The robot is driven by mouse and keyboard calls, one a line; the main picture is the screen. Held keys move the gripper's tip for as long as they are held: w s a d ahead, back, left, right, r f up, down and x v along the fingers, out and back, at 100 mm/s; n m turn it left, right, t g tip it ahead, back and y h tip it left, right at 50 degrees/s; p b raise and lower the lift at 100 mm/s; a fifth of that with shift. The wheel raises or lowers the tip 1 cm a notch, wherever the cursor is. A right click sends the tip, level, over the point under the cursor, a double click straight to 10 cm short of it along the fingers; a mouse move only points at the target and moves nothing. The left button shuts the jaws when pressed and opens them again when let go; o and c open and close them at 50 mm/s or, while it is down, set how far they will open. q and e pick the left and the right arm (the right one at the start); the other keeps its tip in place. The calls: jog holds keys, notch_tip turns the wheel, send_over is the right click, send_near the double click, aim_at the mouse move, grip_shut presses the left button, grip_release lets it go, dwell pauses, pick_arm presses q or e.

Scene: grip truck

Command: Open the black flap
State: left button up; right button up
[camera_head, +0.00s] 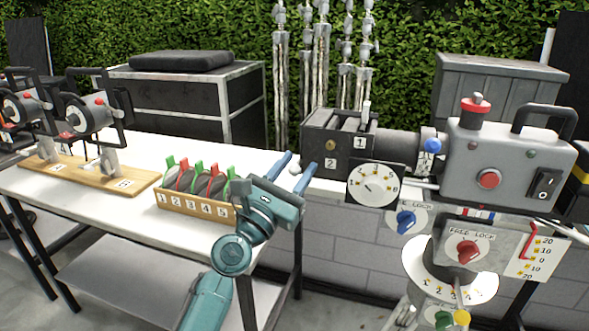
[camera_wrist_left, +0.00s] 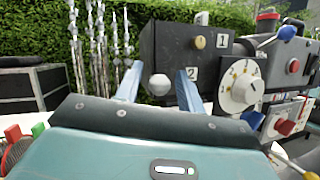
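The black box (camera_head: 325,140) on the front of the grey camera carries labels 1 and 2 and a brass knob. Its dark front panel (camera_wrist_left: 165,45) faces the left wrist view; I cannot tell which panel is the flap. A pale round knob (camera_wrist_left: 159,84) shows low in front of this panel, between the fingers in that view. My left gripper (camera_head: 294,168) has blue fingers, which also show in the left wrist view (camera_wrist_left: 158,88). It is open, with its fingers spread, just left of the box. I cannot tell whether it touches the knob. My right gripper is not in view.
The grey camera (camera_head: 510,165) has a white dial (camera_head: 375,184), a red button and a lock knob below. A white table (camera_head: 110,205) holds a wooden rack (camera_head: 195,206) of numbered coloured clips close to my left arm. A hedge stands behind.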

pick_arm(q)
grip_shut()
jog(key=shift+a, duration=0.15)
dwell(0.4)
